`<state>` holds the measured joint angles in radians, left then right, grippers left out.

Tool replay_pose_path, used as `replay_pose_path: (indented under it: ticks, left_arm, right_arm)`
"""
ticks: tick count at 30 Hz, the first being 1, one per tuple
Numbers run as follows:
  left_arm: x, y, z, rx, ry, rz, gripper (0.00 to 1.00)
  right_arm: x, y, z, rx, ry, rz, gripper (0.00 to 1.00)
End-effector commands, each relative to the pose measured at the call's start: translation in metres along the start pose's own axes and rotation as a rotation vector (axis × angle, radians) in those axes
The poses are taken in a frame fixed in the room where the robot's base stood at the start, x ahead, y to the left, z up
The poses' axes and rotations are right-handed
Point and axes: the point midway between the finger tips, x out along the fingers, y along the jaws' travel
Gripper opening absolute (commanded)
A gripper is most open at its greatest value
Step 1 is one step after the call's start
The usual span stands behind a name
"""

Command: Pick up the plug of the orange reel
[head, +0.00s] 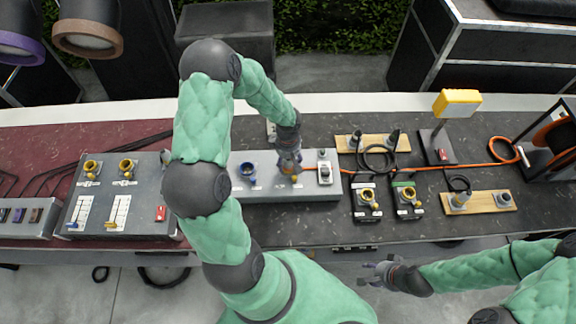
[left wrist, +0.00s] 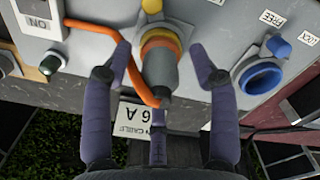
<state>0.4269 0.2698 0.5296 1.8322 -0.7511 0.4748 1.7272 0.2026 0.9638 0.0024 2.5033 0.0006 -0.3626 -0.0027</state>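The orange reel (head: 557,138) stands at the far right of the bench. Its orange cable (head: 440,167) runs left to a grey socket box (head: 250,190). In the left wrist view, a grey plug (left wrist: 160,75) with an orange collar sits at a socket, and the orange cable (left wrist: 133,78) bends up beside it. My left gripper (head: 289,163) is over the box. In the wrist view my left gripper (left wrist: 161,52) is open, with one finger on each side of the plug and visible gaps. My right gripper (head: 366,273) looks open and empty in front of the bench.
A blue socket (head: 248,170) sits left of the plug; it also shows in the wrist view (left wrist: 262,77). A switch panel (head: 325,172) is close on the right. A control desk (head: 115,200), wooden boards (head: 373,143) and a yellow lamp (head: 457,103) stand on the bench.

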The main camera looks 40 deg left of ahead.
Motion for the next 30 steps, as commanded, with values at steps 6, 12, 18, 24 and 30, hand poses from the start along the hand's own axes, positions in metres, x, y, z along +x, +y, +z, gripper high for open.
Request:
replay_pose_path:
  ticks: [6, 12, 18, 24, 30]
  left_arm:
    - [0.000, 0.000, 0.000, 0.000, 0.000, 0.000, 0.00]
    - [0.000, 0.000, 0.000, 0.000, 0.000, 0.000, 0.00]
    - [-0.004, 0.000, 0.000, 0.000, 0.001, 0.000, 0.00]
    - [-0.020, 0.001, -0.001, -0.001, 0.001, 0.003, 0.00]
    - [-0.049, -0.008, 0.012, 0.002, 0.001, 0.003, 0.00]
  right_arm:
    - [0.000, 0.000, 0.000, 0.000, 0.000, 0.000, 0.40]
    - [0.000, 0.000, 0.000, 0.000, 0.000, 0.000, 0.40]
    - [0.000, 0.000, 0.000, 0.000, 0.000, 0.000, 0.40]
    - [0.002, 0.001, 0.000, 0.000, 0.000, 0.000, 0.40]
    - [0.005, 0.002, 0.000, 0.000, 0.000, 0.000, 0.40]
